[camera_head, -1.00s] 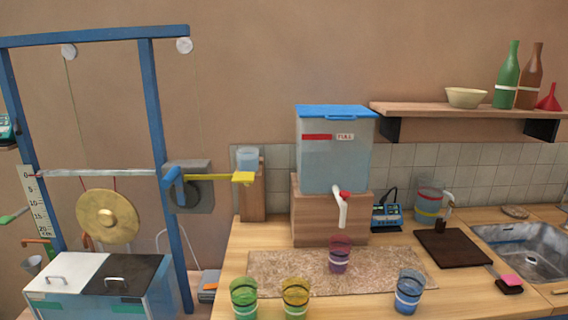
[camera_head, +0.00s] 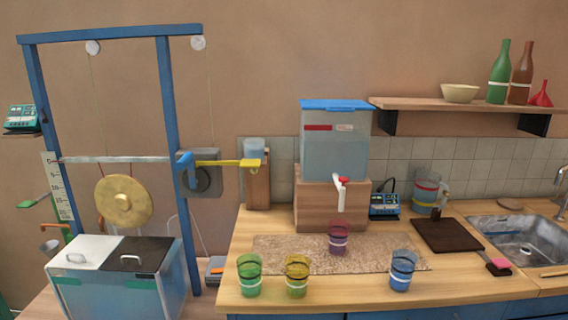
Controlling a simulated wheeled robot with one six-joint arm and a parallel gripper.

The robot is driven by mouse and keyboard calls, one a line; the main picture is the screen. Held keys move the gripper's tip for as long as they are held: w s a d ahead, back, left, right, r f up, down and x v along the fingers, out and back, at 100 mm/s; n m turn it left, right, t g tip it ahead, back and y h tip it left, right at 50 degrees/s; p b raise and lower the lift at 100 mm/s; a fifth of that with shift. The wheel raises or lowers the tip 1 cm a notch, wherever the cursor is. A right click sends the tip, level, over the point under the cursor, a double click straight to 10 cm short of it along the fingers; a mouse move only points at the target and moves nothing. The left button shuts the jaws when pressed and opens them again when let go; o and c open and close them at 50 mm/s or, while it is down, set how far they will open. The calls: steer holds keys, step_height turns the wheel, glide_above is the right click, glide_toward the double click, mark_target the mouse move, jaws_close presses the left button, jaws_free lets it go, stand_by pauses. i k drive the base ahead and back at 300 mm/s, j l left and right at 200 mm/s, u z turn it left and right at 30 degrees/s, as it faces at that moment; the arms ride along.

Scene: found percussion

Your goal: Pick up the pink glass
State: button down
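The pink glass (camera_head: 338,238), a see-through magenta-purple tumbler with a dark band, stands upright on the speckled mat (camera_head: 275,257) on the wooden counter. It is just below the white tap (camera_head: 341,192) of the clear water tank (camera_head: 335,143). I cannot tell whether anything is in it. Nothing stands in front of it. My gripper is not in view.
A green glass (camera_head: 249,275) and a yellow glass (camera_head: 297,275) stand at the counter's front, left of the pink one. A blue glass (camera_head: 402,269) stands to its right. A dark board (camera_head: 446,235) and sink (camera_head: 528,240) are farther right. A blue frame (camera_head: 170,120) with a gong (camera_head: 123,201) rises at left.

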mark_target(338, 238)
steer(key=i+j+z, duration=0.55)
steer(key=i+j, duration=0.2)
steer(key=j, duration=0.2)
